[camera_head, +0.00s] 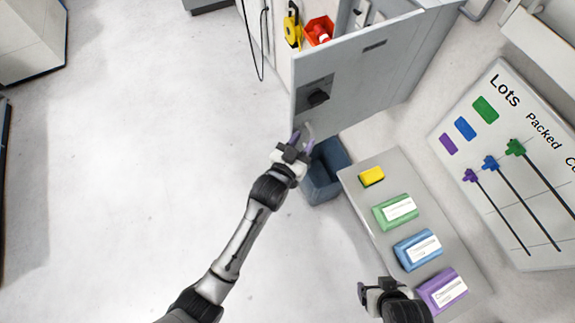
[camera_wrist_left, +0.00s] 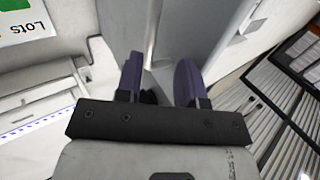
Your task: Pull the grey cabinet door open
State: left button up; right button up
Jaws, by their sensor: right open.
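The grey cabinet door (camera_head: 355,80) stands swung out from the cabinet in the head view, with a black handle plate (camera_head: 316,92) near its free edge. My left gripper (camera_head: 303,140) is at the lower corner of that free edge, below the handle. In the left wrist view my left gripper (camera_wrist_left: 160,80) has its purple fingers apart, with a grey panel (camera_wrist_left: 125,25) just beyond and partly between them. Any contact with the door is unclear. My right gripper (camera_head: 370,290) is open and empty at the lower middle, away from the door.
Inside the cabinet are a red bin (camera_head: 319,30) and a yellow tool (camera_head: 292,27). A blue-grey bin (camera_head: 325,172) stands close beside my left gripper. A table (camera_head: 358,196) with coloured packs and a Lots board (camera_head: 545,165) are at right. The left floor is clear.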

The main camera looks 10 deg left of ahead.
pick_arm(q)
jog(key=b+v, duration=0.1)
jog(key=v, duration=0.9)
jog(key=shift+s+d+f+b, duration=0.15)
jog(key=shift+f+b, duration=0.05)
jog(key=shift+b, duration=0.15)
jog(key=shift+c, duration=0.4)
